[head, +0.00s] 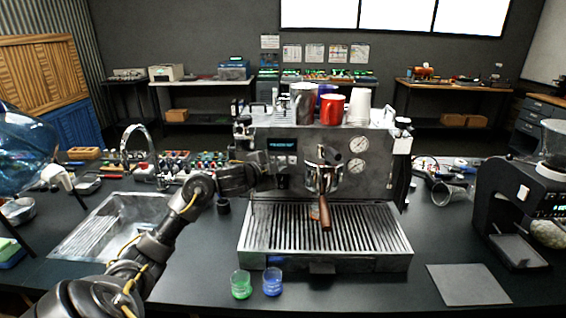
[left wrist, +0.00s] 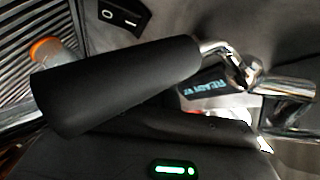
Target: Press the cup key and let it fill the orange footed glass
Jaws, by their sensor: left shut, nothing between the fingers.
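The espresso machine (head: 370,185) stands mid-table with a lit display (head: 283,145) and small keys below it. My left gripper (head: 268,176) is shut and empty, close to the front of the machine, below the display. I cannot tell whether it touches a key. The left wrist view shows the display (left wrist: 205,89), reading READY, partly behind a black handle (left wrist: 115,85) on a chrome rod. My right gripper is out of view.
A green glass (head: 241,284) and a blue glass (head: 272,281) stand in front of the drip tray (head: 256,262). The portafilter handle (head: 325,214) juts out over the tray. A sink (head: 85,240) lies left, a grinder (head: 497,205) right. Cups stand on the machine.

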